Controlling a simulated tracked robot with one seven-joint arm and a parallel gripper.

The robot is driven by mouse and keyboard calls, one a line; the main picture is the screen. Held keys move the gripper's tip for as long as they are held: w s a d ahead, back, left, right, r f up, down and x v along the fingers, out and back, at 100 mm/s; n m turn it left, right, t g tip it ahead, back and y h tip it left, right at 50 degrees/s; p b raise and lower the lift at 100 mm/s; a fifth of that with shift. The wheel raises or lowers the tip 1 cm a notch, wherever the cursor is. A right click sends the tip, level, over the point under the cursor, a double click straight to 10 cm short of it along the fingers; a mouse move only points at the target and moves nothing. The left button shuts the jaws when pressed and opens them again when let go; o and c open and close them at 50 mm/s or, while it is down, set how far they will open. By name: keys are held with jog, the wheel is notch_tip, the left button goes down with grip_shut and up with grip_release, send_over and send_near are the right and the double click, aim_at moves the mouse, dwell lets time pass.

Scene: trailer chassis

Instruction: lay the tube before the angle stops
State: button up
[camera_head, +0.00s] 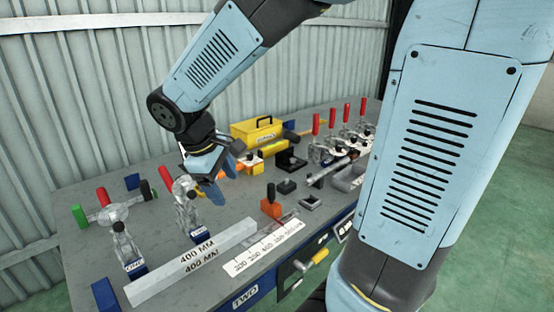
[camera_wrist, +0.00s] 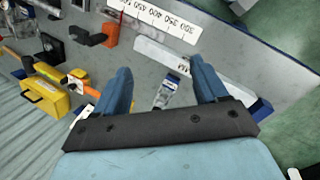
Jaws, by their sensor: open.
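A pale square tube marked 400 MM (camera_head: 195,262) lies along the front of the grey bench. It also shows in the wrist view (camera_wrist: 152,52), partly hidden behind a finger. A blue block (camera_head: 105,295), perhaps an angle stop, stands at the tube's left end. My gripper (camera_head: 222,186) is open and empty, above the bench behind the tube. In the wrist view its blue fingers (camera_wrist: 163,86) stand apart, with a clamp (camera_wrist: 167,92) visible between them.
Red-handled toggle clamps (camera_head: 122,235) stand behind the tube, with several more (camera_head: 330,150) at the back right. A white length scale (camera_head: 262,250) and an orange block (camera_head: 271,206) lie right of the tube. A yellow toolbox (camera_head: 256,132) stands at the back.

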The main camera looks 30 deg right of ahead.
jog(key=s+d+r+m+t+y, duration=0.3)
jog(key=s+d+r+m+t, duration=0.1)
jog(key=s+d+r+m, duration=0.4)
jog(key=shift+s+r+m+y, duration=0.25)
jog(key=shift+s+m, duration=0.45)
jog(key=shift+s, duration=0.45)
